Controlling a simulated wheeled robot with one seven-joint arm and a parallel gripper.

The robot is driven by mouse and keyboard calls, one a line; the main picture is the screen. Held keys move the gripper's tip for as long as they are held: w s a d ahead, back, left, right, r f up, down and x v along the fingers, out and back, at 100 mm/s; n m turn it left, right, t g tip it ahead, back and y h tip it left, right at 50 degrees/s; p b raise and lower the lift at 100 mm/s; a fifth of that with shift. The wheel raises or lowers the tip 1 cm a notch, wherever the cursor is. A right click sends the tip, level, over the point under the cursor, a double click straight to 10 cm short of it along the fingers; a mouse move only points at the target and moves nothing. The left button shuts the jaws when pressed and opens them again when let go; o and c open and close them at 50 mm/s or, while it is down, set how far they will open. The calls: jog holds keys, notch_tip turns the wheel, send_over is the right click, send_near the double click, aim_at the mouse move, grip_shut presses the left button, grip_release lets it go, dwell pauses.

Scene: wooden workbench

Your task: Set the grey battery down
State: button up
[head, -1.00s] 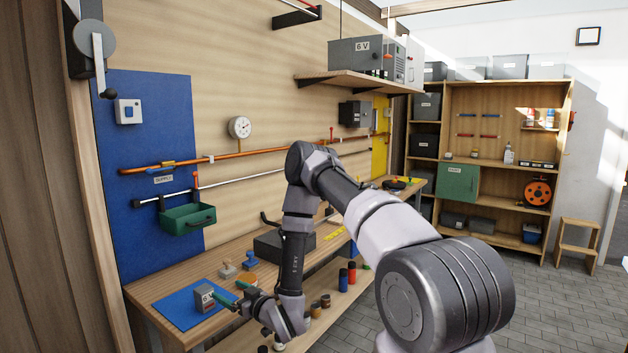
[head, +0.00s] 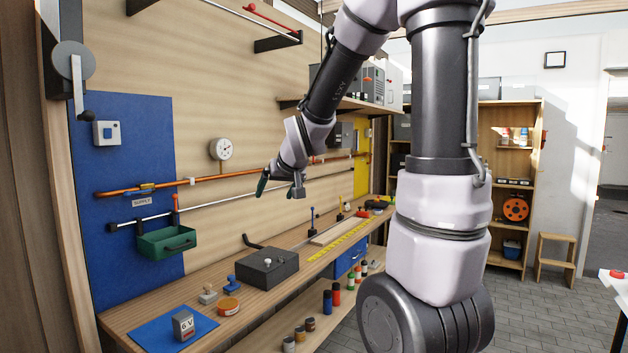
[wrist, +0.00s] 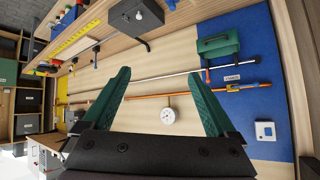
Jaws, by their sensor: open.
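The grey battery (head: 183,324), marked 6 V, stands upright on the blue mat (head: 150,338) at the near left end of the workbench. My gripper (head: 274,184) is raised well above the bench, in front of the wall pipes, apart from the battery. In the wrist view my gripper (wrist: 155,100) shows two green fingers spread wide with nothing between them. The battery does not show in the wrist view.
A stamp (head: 208,295), an orange tin (head: 229,306) and a dark box (head: 268,268) stand right of the mat. A green bin (head: 166,243) hangs on the wall above. Copper pipe (head: 215,178) and a gauge (head: 221,149) are behind my gripper.

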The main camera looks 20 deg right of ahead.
jog(key=s+r+m+g, duration=0.1)
jog(key=s+r, duration=0.2)
jog(key=s, duration=0.8)
jog(key=s+r+m+g+y, duration=0.1)
jog(key=s+r+m+g, duration=0.1)
jog(key=s, duration=1)
jog(key=shift+s+d+r, duration=0.25)
jog(key=shift+d+r, duration=0.1)
jog(key=shift+r, duration=0.4)
